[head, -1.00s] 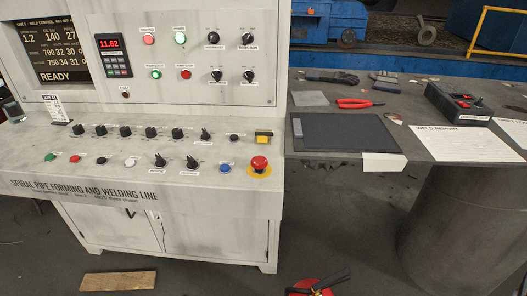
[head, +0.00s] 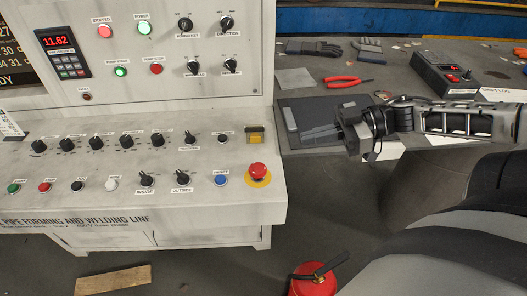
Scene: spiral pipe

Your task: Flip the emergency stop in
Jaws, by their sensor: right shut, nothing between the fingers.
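The emergency stop (head: 257,171) is a red mushroom button on a yellow round plate at the right end of the sloped console (head: 120,160). My right gripper (head: 303,134) comes in from the right, shut and empty, with its fingers pointing left. In the picture it is up and to the right of the button, apart from it, in front of the dark pad on the side table. My left gripper is not in view.
The side table (head: 300,58) holds red pliers (head: 347,81), gloves (head: 314,47) and a black control box (head: 452,75). A fire extinguisher (head: 312,284) stands on the floor below.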

